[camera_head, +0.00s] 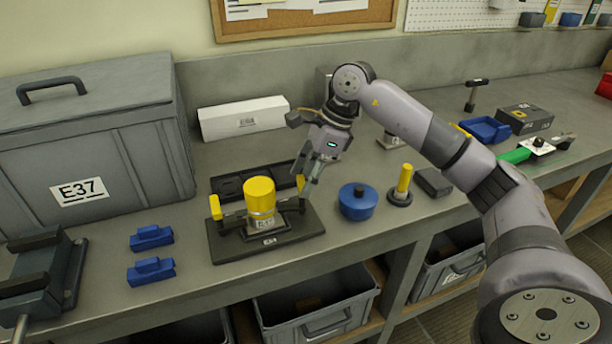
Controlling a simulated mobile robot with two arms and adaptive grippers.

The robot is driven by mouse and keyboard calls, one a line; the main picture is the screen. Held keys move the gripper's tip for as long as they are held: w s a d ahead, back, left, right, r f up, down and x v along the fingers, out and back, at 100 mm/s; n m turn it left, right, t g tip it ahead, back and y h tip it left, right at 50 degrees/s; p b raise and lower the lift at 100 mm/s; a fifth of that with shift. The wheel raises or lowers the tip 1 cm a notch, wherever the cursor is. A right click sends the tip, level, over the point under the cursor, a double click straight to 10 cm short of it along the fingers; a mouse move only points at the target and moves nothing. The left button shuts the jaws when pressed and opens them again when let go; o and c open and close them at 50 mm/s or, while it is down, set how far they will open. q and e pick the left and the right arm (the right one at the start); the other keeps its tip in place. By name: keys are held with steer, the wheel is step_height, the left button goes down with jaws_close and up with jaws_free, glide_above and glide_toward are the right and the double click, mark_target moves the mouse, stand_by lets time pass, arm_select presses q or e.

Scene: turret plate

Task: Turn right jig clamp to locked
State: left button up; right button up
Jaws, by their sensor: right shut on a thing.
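The jig (292,240) is a dark plate on the bench, with a yellow-topped cylinder (260,197) upright in its middle. The left jig clamp (216,208) has a yellow handle standing up at the plate's left side. The right jig clamp (300,183) is at the plate's right side; a bit of its yellow handle shows beside my fingers. My right gripper (308,187) reaches down from behind and is shut on this clamp. The fingers hide most of the handle, so its exact angle is hard to tell. My left gripper is not in view.
A blue round pot (357,202) and a yellow peg on a dark base (401,188) stand just right of the jig. A black tray (236,185) lies behind it. Two blue blocks (151,238) and a large grey case (130,140) are to the left.

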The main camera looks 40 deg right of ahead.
steer(key=shift+w+r+n+g, duration=0.15)
steer(key=shift+n+g, duration=0.25)
steer(key=shift+n, duration=0.9)
steer(key=o, duration=1.2)
steer(key=shift+c, duration=0.2)
steer(key=shift+d, duration=0.1)
steer(key=v, duration=1.2)
steer(key=shift+d, duration=0.15)
steer(key=shift+w, duration=0.1)
